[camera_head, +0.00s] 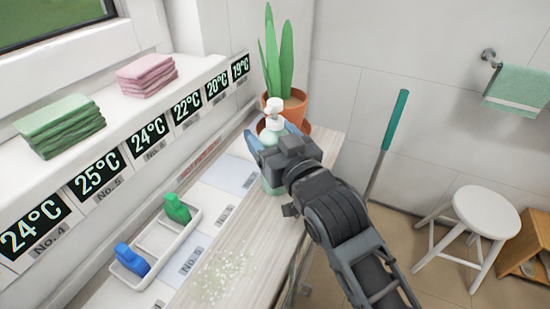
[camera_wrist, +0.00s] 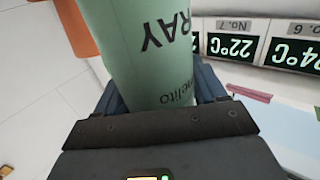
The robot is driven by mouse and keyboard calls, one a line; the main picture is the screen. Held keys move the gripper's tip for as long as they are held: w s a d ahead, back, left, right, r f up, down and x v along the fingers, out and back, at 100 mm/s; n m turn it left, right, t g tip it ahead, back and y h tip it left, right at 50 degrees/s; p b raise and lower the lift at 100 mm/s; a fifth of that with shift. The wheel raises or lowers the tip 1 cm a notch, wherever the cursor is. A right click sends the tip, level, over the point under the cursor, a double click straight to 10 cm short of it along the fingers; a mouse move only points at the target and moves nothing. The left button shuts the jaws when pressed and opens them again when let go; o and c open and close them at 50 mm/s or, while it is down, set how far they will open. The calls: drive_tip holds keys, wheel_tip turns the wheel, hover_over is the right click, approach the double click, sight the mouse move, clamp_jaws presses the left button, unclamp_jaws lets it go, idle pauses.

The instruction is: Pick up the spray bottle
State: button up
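The spray bottle (camera_head: 273,113) is pale green with a white pump head. It appears upright near the far end of the wooden-topped cart (camera_head: 250,240), partly hidden behind my gripper. In the wrist view its green body (camera_wrist: 148,50) with dark lettering fills the space between my fingers. My gripper (camera_head: 268,140) is around the bottle's body, with a finger against each side and no clear gap. I cannot see whether the bottle's base touches the cart.
A potted plant (camera_head: 292,105) stands close behind the bottle. A ledge with folded towels (camera_head: 62,125) runs along the left. A stool (camera_head: 487,211) stands right.

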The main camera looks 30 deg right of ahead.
drive_tip(key=c, duration=0.9)
drive_tip(key=shift+r, duration=0.1)
drive_tip(key=shift+c, duration=0.4)
